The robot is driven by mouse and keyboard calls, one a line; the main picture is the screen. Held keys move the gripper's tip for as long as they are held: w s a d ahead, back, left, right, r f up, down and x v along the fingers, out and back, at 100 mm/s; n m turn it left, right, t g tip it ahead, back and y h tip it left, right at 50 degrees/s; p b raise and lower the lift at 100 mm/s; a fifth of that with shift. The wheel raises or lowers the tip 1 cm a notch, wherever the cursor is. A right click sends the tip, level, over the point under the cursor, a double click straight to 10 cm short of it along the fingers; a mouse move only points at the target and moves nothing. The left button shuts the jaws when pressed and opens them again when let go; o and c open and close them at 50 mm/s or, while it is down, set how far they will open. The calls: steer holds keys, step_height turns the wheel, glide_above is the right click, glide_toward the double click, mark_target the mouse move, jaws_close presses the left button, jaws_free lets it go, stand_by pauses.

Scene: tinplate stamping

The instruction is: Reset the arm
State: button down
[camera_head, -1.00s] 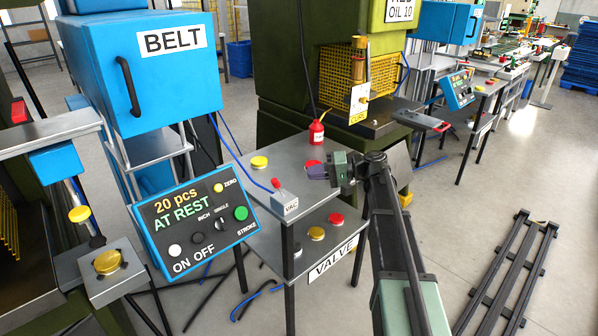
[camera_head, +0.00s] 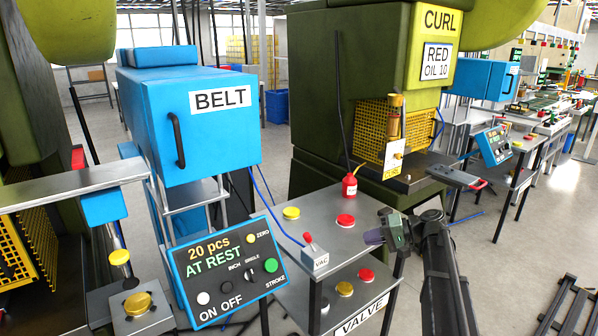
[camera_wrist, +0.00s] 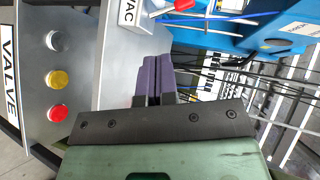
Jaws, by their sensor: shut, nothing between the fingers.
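My gripper (camera_head: 374,237) is at the front right edge of the grey two-level stand (camera_head: 337,197) in the head view, with my arm reaching up from the lower right. In the wrist view its two purple fingers (camera_wrist: 152,82) lie side by side, shut, with nothing between them. The fingers appear near the stand's edge; I cannot tell whether they touch it. Past them in the wrist view is the blue machine housing (camera_wrist: 285,35) with cables below.
The stand carries a red oil bottle (camera_head: 349,186), yellow and red buttons, and the VAC switch box (camera_head: 315,262). A blue control panel (camera_head: 224,270) reads "20 pcs AT REST". The BELT box (camera_head: 190,125) and CURL press (camera_head: 440,60) stand behind.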

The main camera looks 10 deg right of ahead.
steer(key=s+a+g+h+p, duration=0.1)
steer(key=s+a+h+p, duration=0.2)
steer(key=s, duration=0.5)
steer(key=s+a+n+g+h+p, duration=0.1)
steer(key=s+a+h+p, duration=0.2)
steer(key=s, duration=0.5)
steer(key=s+a+n+g+h+p, duration=0.1)
steer(key=s+a+g+h+p, duration=0.1)
steer(key=s+a+h+p, duration=0.2)
steer(key=shift+s+a+f+h, duration=0.3)
steer(key=shift+s+a+h, duration=0.2)
steer(key=shift+s+h, duration=1.25)
